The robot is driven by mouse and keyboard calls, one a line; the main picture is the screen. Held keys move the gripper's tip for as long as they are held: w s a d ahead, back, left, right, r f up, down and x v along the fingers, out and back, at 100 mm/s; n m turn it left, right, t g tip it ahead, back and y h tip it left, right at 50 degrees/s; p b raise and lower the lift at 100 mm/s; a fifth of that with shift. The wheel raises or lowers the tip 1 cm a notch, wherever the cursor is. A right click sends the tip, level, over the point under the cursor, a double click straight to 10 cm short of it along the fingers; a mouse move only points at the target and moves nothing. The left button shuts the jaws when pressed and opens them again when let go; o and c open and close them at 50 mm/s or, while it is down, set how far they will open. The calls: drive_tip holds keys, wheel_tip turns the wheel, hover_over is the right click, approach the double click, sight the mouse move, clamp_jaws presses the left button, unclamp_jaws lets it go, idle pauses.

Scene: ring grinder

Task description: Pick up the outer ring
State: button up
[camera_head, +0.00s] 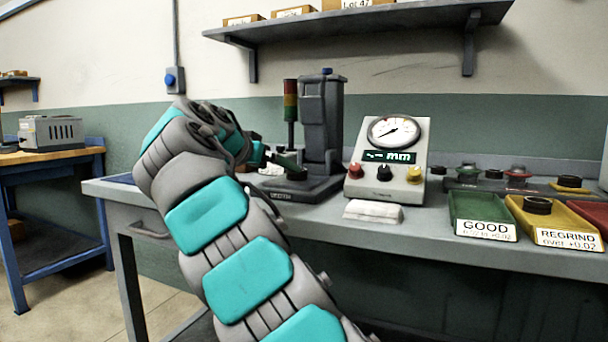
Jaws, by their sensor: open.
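My gripper (287,160) is at the end of my grey and teal arm, left of the dark gauge stand (322,125). Its jaws are open, though the fingers look small and dark here. A small dark ring-like part (297,174) sits on the stand's base, just below and right of the fingertips. I cannot tell whether they touch it. Another dark ring (537,205) lies in the yellow REGRIND bin (568,238). My arm hides part of the bench's left side.
The grey bench (400,222) carries a dial gauge box (388,160), a white block (373,211), a green GOOD bin (483,209) and a red bin at the right edge. Several small parts stand on a rack (540,187) behind the bins. A shelf (360,22) hangs above.

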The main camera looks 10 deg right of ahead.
sight(294, 180)
drive_tip(key=x, duration=0.7)
drive_tip(key=shift+s+d+r, duration=0.15)
drive_tip(key=shift+d, duration=0.3)
drive_tip(key=shift+c, duration=0.2)
drive_tip(key=c, duration=1.5)
